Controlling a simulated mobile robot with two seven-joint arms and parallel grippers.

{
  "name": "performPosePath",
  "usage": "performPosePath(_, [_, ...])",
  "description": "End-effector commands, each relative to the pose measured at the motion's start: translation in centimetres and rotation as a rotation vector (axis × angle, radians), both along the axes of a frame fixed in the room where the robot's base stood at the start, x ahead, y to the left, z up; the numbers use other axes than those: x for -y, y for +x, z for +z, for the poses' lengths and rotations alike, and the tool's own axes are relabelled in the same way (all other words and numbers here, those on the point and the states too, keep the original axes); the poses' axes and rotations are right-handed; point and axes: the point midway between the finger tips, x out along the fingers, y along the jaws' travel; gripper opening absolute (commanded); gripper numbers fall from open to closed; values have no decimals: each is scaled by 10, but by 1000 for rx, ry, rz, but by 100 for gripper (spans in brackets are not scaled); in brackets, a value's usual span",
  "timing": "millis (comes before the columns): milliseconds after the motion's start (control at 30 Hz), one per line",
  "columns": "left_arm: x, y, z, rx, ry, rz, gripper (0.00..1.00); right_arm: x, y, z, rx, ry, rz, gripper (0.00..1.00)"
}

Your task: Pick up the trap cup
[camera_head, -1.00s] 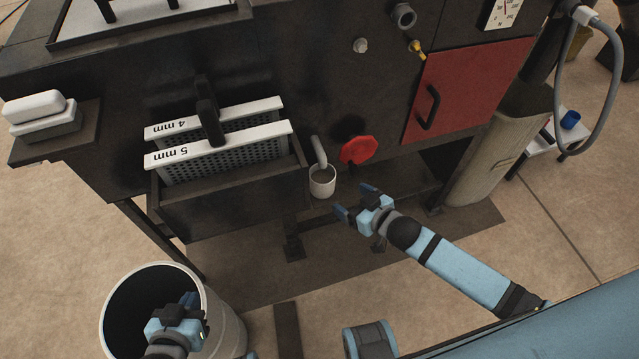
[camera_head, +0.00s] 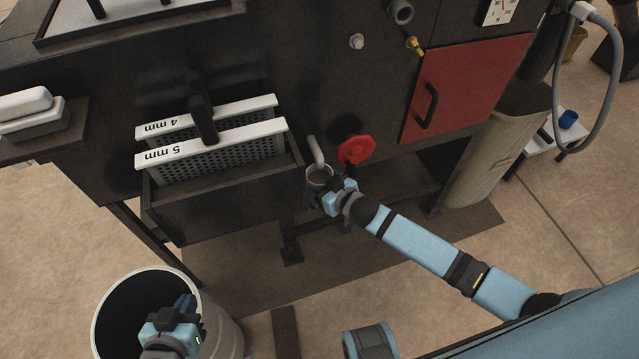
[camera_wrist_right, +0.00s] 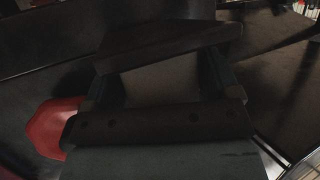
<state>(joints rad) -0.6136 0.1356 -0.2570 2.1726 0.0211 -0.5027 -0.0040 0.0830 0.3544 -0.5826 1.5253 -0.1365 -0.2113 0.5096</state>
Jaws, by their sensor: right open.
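The trap cup (camera_head: 319,176) is a small light-coloured cup under the grey bent spout (camera_head: 316,152) on the dark machine front. My right gripper (camera_head: 327,191) is at the cup, its open fingers around or beside it, and hides part of its near side. In the right wrist view a pale surface, probably the cup (camera_wrist_right: 168,82), lies between the two open fingers. That view is dark, so contact cannot be told. My left gripper (camera_head: 183,309) hangs over the large bin (camera_head: 222,322) at the lower left; its jaw opening cannot be made out.
A red octagonal knob (camera_head: 356,149) sits just right of the spout and also shows in the wrist view (camera_wrist_right: 54,125). Perforated plates marked 4 mm (camera_head: 240,108) and 5 mm (camera_head: 235,137) stand in a dark box left of the cup. A red door (camera_head: 465,88) is further right.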

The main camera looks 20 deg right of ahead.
Motion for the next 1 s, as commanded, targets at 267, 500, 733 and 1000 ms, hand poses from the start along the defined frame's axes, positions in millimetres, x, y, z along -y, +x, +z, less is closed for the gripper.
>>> performPosePath(267, [0,0,0,0,1,-1,0,0,0,0,0,0,0,46])
performPosePath(500, [0,0,1,1,1,0,0,0,0,1,1,0,0,46])
performPosePath(733, [-1,0,5,-1,5,0,0,1,0,17,2,-2,0,46])
performPosePath(1000, [-3,-1,5,-9,16,2,0,23,-51,15,-3,0,0,46])
